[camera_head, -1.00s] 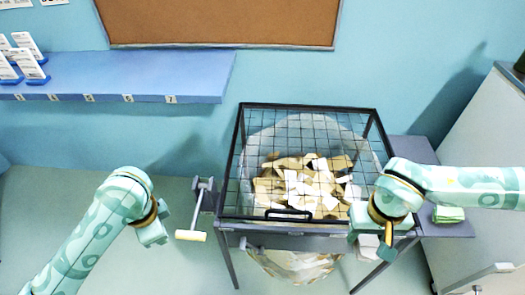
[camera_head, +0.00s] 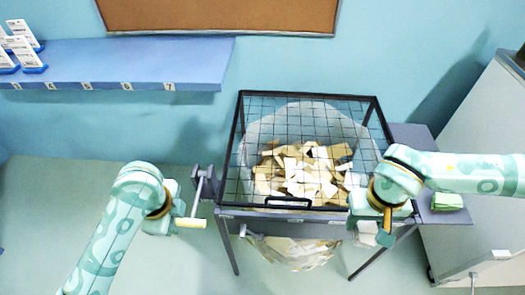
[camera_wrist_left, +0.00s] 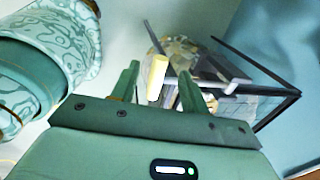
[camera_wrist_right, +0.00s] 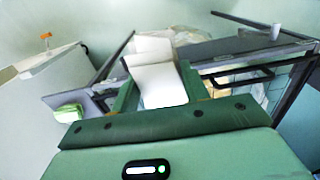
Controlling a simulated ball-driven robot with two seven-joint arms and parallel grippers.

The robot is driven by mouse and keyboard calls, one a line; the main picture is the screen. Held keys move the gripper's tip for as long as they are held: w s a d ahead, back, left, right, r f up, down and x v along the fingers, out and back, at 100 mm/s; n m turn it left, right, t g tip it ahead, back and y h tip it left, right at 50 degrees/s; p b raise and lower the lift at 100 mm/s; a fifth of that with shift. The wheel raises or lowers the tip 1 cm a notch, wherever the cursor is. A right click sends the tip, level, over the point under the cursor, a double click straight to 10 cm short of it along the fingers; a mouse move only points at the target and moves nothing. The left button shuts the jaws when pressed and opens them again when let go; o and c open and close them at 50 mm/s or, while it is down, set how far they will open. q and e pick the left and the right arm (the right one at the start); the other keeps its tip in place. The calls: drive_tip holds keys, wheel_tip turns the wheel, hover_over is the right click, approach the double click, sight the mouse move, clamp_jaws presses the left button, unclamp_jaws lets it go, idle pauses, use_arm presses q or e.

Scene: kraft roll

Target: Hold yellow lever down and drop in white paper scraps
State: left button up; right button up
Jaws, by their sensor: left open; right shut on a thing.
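The pale yellow lever handle (camera_head: 191,223) sticks out at the left side of the bin frame (camera_head: 232,213). My left gripper (camera_head: 183,217) is open at the handle; in the left wrist view the handle (camera_wrist_left: 157,77) shows between its two spread fingers (camera_wrist_left: 160,85). Contact cannot be told. My right gripper (camera_head: 372,228) is shut on white paper scraps (camera_wrist_right: 158,82), held at the bin's front right corner. The scraps show partly below the gripper in the head view (camera_head: 366,230). The bin's black mesh lid (camera_head: 300,125) lies closed over brown and white paper.
A clear bag (camera_head: 295,252) hangs under the bin frame. A grey side shelf (camera_head: 440,215) with a green stack (camera_head: 447,201) is at the right, beside a pale cabinet (camera_head: 500,150). A blue numbered wall shelf (camera_head: 120,60) is at upper left. The floor at left is clear.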

use_arm(q)
drive_tip(key=shift+w+f, duration=0.15)
drive_tip(key=shift+f, duration=0.55)
drive_tip(key=shift+w+f, duration=0.1)
drive_tip(key=shift+f, duration=0.55)
